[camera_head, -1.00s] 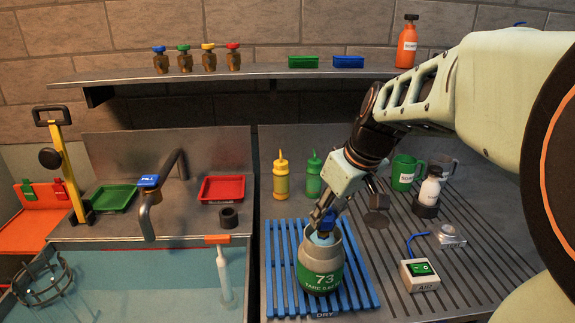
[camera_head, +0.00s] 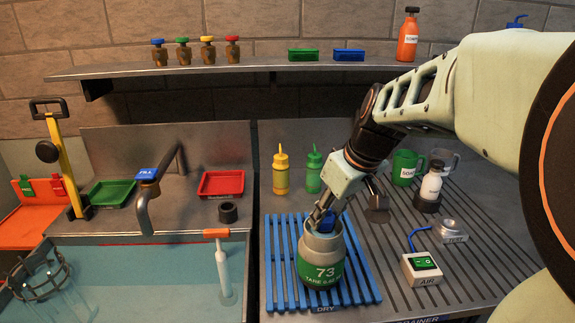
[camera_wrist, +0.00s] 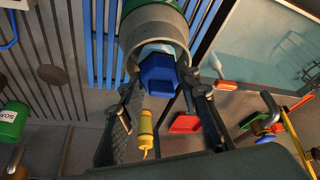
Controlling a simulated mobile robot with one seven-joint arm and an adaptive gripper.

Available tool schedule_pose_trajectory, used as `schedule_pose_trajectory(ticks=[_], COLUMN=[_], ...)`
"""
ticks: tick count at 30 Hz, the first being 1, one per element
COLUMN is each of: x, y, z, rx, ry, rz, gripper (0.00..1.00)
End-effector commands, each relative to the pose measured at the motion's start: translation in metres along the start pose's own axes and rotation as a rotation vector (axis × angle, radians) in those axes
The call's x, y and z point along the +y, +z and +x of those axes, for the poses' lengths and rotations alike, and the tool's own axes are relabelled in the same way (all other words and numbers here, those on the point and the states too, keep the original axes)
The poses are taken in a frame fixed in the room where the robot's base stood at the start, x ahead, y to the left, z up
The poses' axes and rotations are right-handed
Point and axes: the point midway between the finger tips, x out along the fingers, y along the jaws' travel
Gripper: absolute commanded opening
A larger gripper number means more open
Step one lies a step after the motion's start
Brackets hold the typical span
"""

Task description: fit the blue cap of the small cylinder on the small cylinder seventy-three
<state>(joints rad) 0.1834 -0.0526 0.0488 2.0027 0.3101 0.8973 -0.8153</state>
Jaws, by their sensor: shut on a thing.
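The small cylinder seventy-three (camera_head: 320,270) is a grey vessel with a green band marked 73. It stands upright on a blue slatted drying rack (camera_head: 275,270). My gripper (camera_head: 323,215) reaches down over its mouth, shut on the blue cap (camera_head: 328,223). In the wrist view the blue cap (camera_wrist: 158,78) sits between my two fingers (camera_wrist: 162,88), at the open mouth of the cylinder (camera_wrist: 155,22). The rim and a pale inside show around the cap. I cannot tell whether the cap touches its seat.
Yellow (camera_head: 281,172) and green (camera_head: 313,173) bottles stand behind the rack. A water-filled sink (camera_head: 150,280) lies left. Several coloured-cap brass fittings (camera_head: 183,53) stand on the shelf.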

Motion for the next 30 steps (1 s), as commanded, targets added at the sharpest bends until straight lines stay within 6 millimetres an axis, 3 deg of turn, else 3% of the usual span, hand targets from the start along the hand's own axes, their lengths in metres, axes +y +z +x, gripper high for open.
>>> schedule_pose_trajectory(ticks=[11,12,17,30], x=[0.0000,0.0000,0.0000,0.0001], y=[0.0042,0.0039,0.0038,0.0018], z=[0.0101,0.0094,0.0089,0.0036], rx=[0.000,0.000,0.000,-0.001], ry=[0.000,0.000,0.000,0.000], rz=[0.000,0.000,0.000,0.000], gripper=[0.17,0.33,0.50,0.51])
